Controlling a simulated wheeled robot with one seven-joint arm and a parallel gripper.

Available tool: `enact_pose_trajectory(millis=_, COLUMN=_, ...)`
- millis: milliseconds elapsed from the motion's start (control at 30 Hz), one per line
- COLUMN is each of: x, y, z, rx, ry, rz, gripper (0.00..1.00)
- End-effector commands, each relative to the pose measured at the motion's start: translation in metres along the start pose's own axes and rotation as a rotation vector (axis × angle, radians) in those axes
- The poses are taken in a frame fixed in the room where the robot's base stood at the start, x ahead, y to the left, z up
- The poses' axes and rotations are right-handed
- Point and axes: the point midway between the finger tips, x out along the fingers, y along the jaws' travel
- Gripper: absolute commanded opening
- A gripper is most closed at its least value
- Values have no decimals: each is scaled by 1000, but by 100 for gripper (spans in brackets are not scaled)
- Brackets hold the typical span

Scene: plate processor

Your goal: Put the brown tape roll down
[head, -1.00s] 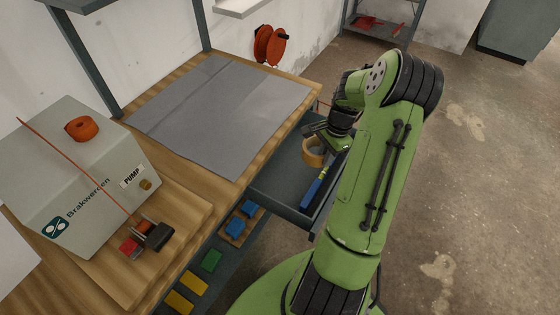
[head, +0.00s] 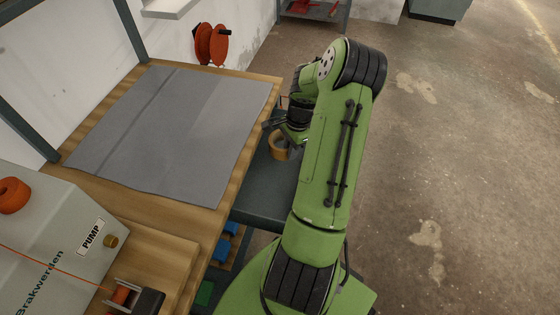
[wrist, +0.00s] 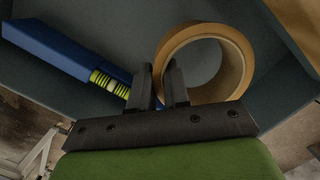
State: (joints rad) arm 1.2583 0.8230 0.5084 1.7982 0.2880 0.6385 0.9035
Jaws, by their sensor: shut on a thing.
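The brown tape roll (wrist: 236,62) is in the wrist view, its near wall between the two fingers of my gripper (wrist: 161,82), which is shut on it. In the head view the tape roll (head: 279,146) hangs just under my gripper (head: 284,132), over the open grey drawer (head: 255,196) at the workbench's right side. The drawer floor shows below the roll in the wrist view (wrist: 120,28). I cannot tell whether the roll touches the drawer floor.
A blue tool with a yellow-green part (wrist: 75,52) lies in the drawer beside the roll. The workbench carries a grey mat (head: 180,130), bare on top, and a pump box (head: 50,235). An orange reel (head: 211,44) hangs on the wall behind. Open floor lies to the right.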

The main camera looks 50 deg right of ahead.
Motion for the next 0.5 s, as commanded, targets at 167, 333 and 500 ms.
enact_pose_trajectory(millis=167, x=28, y=0, z=-4, rx=0, ry=-1, rz=0, gripper=0)
enact_pose_trajectory(millis=333, x=44, y=0, z=-7, rx=-1, ry=2, rz=-2, gripper=0)
enact_pose_trajectory(millis=500, x=43, y=0, z=-6, rx=-1, ry=2, rz=-2, gripper=0)
